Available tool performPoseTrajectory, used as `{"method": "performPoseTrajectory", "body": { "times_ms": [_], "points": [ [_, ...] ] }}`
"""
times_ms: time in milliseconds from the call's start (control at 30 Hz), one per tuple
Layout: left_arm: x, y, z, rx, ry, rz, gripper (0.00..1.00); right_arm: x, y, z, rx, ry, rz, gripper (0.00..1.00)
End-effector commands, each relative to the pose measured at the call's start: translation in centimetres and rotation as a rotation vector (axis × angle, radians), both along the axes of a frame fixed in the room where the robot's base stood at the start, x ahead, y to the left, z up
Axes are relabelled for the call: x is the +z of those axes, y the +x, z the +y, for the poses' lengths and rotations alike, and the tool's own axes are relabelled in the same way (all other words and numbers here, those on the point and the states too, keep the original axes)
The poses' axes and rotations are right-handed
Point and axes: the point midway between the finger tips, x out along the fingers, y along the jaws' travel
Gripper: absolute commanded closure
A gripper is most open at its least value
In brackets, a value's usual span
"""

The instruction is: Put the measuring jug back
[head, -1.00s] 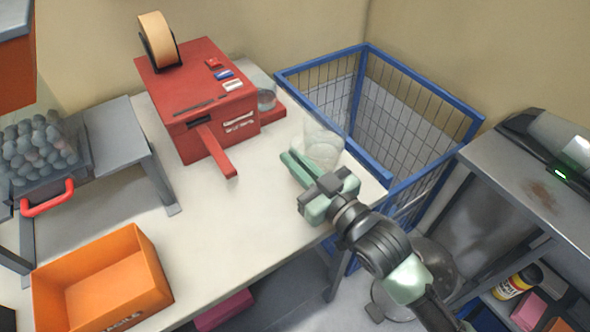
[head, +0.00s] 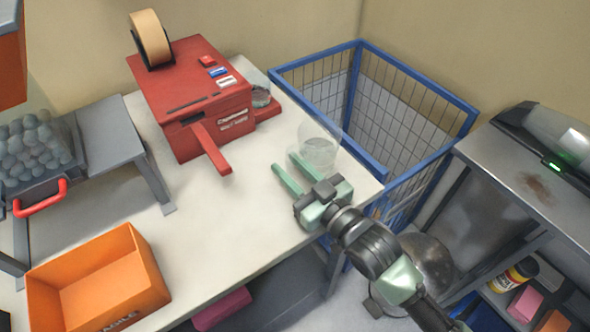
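A clear, see-through vessel that looks like the measuring jug (head: 318,150) is upright on the white table (head: 235,215), near its back right edge. My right gripper (head: 283,163) is low over the table, just in front and to the left of the jug. Its two pale green fingers are spread apart with nothing between them. The right-hand finger overlaps the jug's lower edge in the picture; I cannot tell whether they touch. My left gripper is out of view.
A red machine (head: 190,95) with a tape roll stands behind, with another clear container (head: 260,92) beside it. A blue wire basket (head: 405,130) is behind the table's right edge. An orange box (head: 95,280) sits front left. The table's middle is clear.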

Motion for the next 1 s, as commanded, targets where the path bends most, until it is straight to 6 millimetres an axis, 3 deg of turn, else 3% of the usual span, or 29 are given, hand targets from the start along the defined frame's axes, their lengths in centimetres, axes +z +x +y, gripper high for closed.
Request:
{"method": "performPoseTrajectory", "body": {
  "times_ms": [167,600,1000],
  "points": [
    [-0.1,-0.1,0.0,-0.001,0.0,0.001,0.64,0.1,-1.1,-1.0,0.0,-0.001,0.002,0.7],
    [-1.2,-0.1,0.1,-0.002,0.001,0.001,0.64,0.0,-7.9,-6.6,0.0,-0.002,0.004,0.7],
    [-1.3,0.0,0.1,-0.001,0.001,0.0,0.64,0.3,-9.2,-7.7,0.0,0.001,-0.001,0.7]
  ]
}}
